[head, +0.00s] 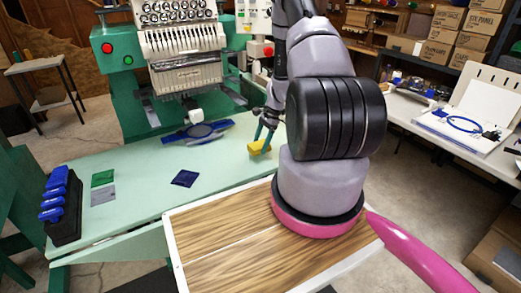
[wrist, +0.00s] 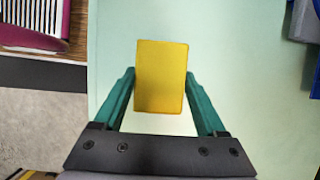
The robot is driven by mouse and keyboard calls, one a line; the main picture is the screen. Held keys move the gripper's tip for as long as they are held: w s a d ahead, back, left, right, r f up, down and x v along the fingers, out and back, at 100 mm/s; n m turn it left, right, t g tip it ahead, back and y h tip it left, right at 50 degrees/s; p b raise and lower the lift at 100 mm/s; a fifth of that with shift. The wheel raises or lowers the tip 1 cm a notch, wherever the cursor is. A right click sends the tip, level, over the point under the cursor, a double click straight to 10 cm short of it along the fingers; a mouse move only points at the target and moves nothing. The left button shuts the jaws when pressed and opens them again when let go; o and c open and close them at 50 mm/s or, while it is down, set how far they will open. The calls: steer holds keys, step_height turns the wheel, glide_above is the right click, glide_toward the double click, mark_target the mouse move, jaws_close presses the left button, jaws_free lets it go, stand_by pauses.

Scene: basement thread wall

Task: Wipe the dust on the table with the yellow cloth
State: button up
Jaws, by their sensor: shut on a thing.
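The yellow cloth (head: 258,148) is a small, thick rectangular block between the teal fingers of my gripper (head: 265,137), over the right part of the pale green table (head: 140,163). In the wrist view, the cloth (wrist: 161,76) fills the space between both fingertips of my gripper (wrist: 160,82), which is shut on it. The table (wrist: 240,70) lies beneath it there. I cannot tell whether the cloth touches the table. No dust can be clearly made out on the table in either view.
A green embroidery machine (head: 180,45) stands behind the table. A blue hoop (head: 200,132), a dark blue patch (head: 185,178), a green and grey piece (head: 103,188) and a rack of blue spools (head: 60,205) lie on it. The middle of the table is mostly clear.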

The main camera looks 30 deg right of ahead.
mark_target(260, 144)
steer(key=shift+a+r, duration=0.2)
steer(key=shift+r, duration=2.6)
steer(key=shift+s+d, duration=0.1)
